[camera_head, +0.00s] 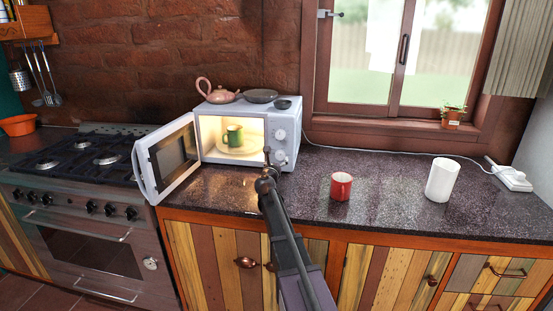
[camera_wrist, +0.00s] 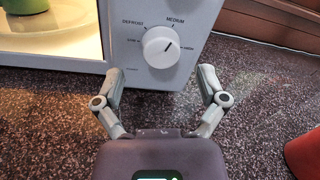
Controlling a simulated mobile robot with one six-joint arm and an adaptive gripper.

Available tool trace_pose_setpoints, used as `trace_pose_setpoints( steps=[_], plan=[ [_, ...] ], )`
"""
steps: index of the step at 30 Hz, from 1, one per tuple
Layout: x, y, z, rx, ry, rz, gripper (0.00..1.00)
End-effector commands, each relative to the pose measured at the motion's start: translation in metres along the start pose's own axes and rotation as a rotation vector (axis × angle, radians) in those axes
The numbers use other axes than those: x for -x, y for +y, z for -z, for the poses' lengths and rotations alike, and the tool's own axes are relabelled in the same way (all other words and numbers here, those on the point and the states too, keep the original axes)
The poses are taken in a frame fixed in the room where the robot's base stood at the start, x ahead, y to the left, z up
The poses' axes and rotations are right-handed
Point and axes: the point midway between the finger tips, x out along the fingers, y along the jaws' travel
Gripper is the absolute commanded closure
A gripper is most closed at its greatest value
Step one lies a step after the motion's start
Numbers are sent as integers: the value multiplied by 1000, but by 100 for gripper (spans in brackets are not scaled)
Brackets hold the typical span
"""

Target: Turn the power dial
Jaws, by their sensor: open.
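The white microwave (camera_head: 232,111) stands on the dark counter with its door open to the left. A green mug (camera_head: 233,134) is inside on the lit plate. Two round knobs show on its right panel. The lower one, the power dial (camera_head: 279,155), is white with a pointer line and is marked "DEFROST" and "MEDIUM" in the wrist view (camera_wrist: 162,47). Its line points to the upper right. My gripper (camera_wrist: 160,76) is open and empty, its fingers spread below and to either side of the dial, not visibly touching it. In the head view my gripper (camera_head: 267,178) is in front of the microwave's lower right.
The open microwave door (camera_head: 167,158) juts out left of my arm. A red mug (camera_head: 341,187) and a white cylinder (camera_head: 442,180) stand on the counter to the right.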

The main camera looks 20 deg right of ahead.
Motion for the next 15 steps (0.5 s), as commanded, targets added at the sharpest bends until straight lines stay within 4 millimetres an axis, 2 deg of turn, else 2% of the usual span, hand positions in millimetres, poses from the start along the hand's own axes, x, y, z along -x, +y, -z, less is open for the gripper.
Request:
trace_pose_setpoints(
  steps=[1, 6, 15],
  plan=[
    [-11, 1, 0, 0, 0, 0, 9],
    [-28, 1, 0, 0, 0, 0, 9],
    [-38, 0, 0, 0, 0, 0, 9]
  ],
)
